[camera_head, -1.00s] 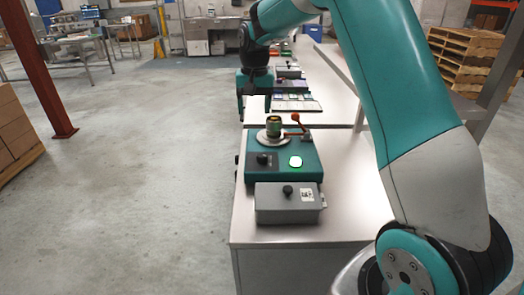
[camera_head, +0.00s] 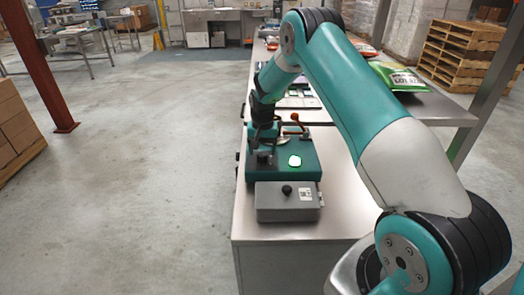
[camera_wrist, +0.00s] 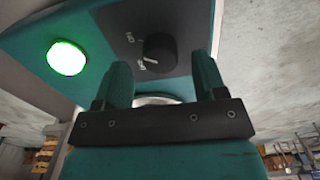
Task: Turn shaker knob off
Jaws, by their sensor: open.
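The shaker (camera_head: 312,172) is a teal box near the front of the steel bench, with a lit green light (camera_head: 295,161) on top. The light also glows in the wrist view (camera_wrist: 67,58). The black shaker knob (camera_wrist: 160,54) sits on a dark panel; a white mark shows on its lower left, by two small labels too blurred to read surely. My gripper (camera_wrist: 163,72) is open, one finger on each side of the knob, which lies just beyond the fingertips. Contact cannot be told.
A grey box (camera_head: 290,207) with its own black knob stands in front of the shaker. An orange-tipped lever (camera_head: 295,118) rises behind it. A green bag (camera_head: 398,76) lies on the shelf at right. Open floor lies left of the bench (camera_head: 345,205).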

